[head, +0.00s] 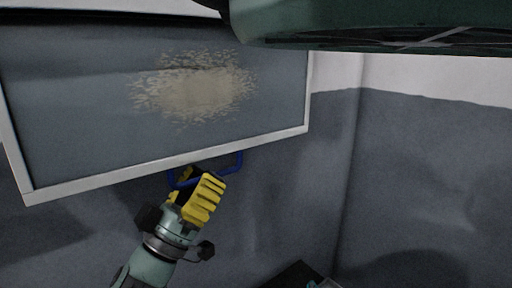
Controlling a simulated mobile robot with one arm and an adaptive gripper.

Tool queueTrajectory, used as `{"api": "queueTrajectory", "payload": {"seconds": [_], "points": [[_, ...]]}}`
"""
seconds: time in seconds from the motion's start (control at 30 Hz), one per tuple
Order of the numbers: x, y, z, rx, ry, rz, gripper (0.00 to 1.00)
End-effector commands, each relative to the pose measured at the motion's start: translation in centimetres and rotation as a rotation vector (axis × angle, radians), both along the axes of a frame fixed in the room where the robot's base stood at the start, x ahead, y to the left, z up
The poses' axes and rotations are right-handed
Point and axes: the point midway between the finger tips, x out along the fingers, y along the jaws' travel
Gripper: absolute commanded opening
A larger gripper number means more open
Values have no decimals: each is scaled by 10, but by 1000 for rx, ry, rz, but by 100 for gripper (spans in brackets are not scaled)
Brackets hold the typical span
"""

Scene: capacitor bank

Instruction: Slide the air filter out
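The air filter is a wide panel with a pale frame (165,166) and a dark face. A tan patch of dirt (195,88) marks its upper middle. A blue loop handle (240,162) is at its lower edge. My gripper (199,187), with ridged yellow fingers, reaches up from below and overlaps the left and middle part of the handle. The fingers hide part of the handle bar, so I cannot tell whether they are closed on it.
A dark green body (375,22) covers the top right of the view. Grey wall surfaces (430,170) lie to the right, with a vertical corner edge beside the filter. A dark object (295,276) shows at the bottom edge. The space right of my gripper looks clear.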

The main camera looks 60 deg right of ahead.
Motion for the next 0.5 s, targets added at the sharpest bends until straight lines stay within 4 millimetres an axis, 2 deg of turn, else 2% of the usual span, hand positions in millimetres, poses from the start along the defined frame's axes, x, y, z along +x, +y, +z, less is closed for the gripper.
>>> {"api": "queueTrajectory", "payload": {"seconds": [0.1, 0.37, 0.5], "points": [[0, 0, 0, -1, 0, -1, 41], [0, 2, -1, -2, 1, 0, 41], [2, 11, -10, 0, 3, 0, 41]]}}
